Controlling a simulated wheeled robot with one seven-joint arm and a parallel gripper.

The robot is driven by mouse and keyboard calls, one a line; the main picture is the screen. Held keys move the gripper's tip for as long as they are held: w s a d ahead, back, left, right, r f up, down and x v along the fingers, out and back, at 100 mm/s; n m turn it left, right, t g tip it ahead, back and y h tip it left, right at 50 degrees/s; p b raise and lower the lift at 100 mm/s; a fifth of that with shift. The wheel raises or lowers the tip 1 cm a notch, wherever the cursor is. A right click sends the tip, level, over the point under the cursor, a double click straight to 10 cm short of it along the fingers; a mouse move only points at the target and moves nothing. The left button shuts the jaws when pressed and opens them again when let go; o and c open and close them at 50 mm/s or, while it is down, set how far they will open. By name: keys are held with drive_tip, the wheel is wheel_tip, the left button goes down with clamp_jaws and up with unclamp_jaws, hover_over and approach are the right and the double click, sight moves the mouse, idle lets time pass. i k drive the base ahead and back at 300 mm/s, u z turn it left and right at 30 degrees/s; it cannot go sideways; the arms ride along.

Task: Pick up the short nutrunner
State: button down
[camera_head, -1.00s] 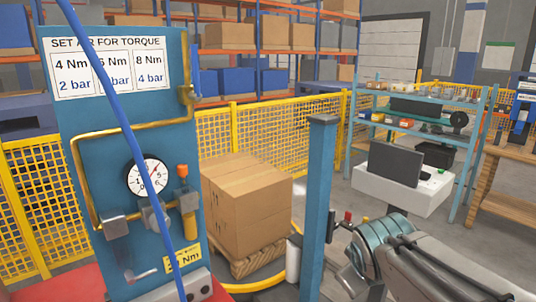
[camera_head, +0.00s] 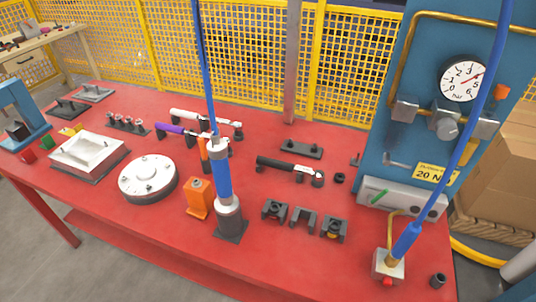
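My gripper is not in view. Several tools that could be nutrunners are on the red bench (camera_head: 110,205), and I cannot tell for sure which is the short one. A blue and grey cylindrical tool (camera_head: 224,180) stands upright on a dark base, with a blue hose rising from its top. A black angled tool (camera_head: 289,167) lies to its right. A purple-handled tool (camera_head: 172,129) and a white-handled tool (camera_head: 195,117) lie behind it. The upright tool partly hides an orange piece and the ends of the tools behind it.
A blue panel (camera_head: 410,75) with a gauge (camera_head: 464,81) stands at the right, and a second blue hose (camera_head: 465,150) hangs before it. An orange block (camera_head: 198,198), black cradles (camera_head: 304,220) and a round white flange (camera_head: 148,175) stand on the bench. Yellow mesh fencing (camera_head: 250,60) runs behind.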

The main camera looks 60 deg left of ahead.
sight(227, 203)
drive_tip(key=u, duration=2.65)
